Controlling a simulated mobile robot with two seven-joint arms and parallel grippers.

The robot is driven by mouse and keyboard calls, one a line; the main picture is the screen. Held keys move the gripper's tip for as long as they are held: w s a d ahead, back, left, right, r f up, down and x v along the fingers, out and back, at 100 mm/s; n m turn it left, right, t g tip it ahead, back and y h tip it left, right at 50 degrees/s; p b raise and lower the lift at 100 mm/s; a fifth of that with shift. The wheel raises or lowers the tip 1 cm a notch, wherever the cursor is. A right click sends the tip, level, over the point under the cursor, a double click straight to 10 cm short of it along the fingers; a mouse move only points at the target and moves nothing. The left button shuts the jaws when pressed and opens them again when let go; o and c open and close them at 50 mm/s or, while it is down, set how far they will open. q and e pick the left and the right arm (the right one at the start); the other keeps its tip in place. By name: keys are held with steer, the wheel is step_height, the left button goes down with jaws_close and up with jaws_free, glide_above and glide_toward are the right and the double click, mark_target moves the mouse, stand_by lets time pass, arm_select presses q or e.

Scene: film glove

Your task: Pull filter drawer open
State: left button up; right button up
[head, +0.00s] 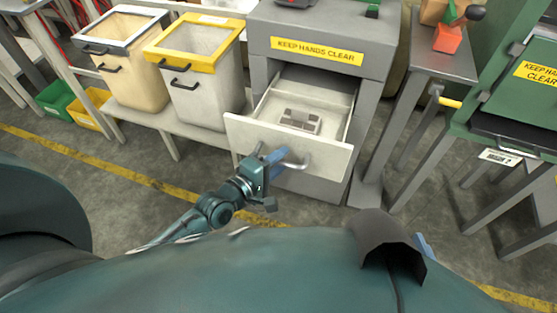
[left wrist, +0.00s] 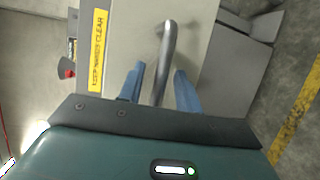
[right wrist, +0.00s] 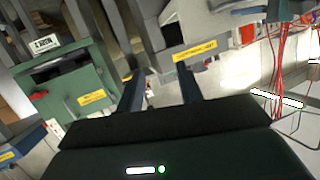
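The filter drawer (head: 240,135) stands pulled out of the grey cabinet (head: 375,50), its inside showing, with a small grey block-like part (head: 300,120) lying in it. Its front carries a metal bar handle (head: 297,163). My left gripper (head: 272,160) is at the handle. In the left wrist view the handle (left wrist: 166,45) runs between the two blue fingers of this gripper (left wrist: 159,88), with a gap on each side, so the gripper is open around it. My right gripper (right wrist: 159,90) shows in the right wrist view with its fingers apart and nothing between them.
A yellow-rimmed bin (head: 200,95) and a grey-rimmed bin (head: 128,75) stand on a low bench left of the cabinet. A grey table (head: 440,60) and a green machine (head: 525,90) stand to the right. Bare floor (head: 110,205) with a yellow line lies in front.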

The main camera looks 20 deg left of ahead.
arm_select(q)
steer(key=shift+s, duration=0.1)
steer(key=p+v, duration=0.1)
steer(key=v, duration=1.2)
steer(key=shift+p, duration=0.3)
arm_select(e)
steer(key=shift+w+a+f+g, duration=0.2)
steer(key=shift+a+f+g, duration=0.05)
steer(key=shift+f+g, duration=0.1)
arm_select(q)
steer(key=shift+r, duration=0.15)
arm_select(e)
steer(key=shift+r, duration=0.1)
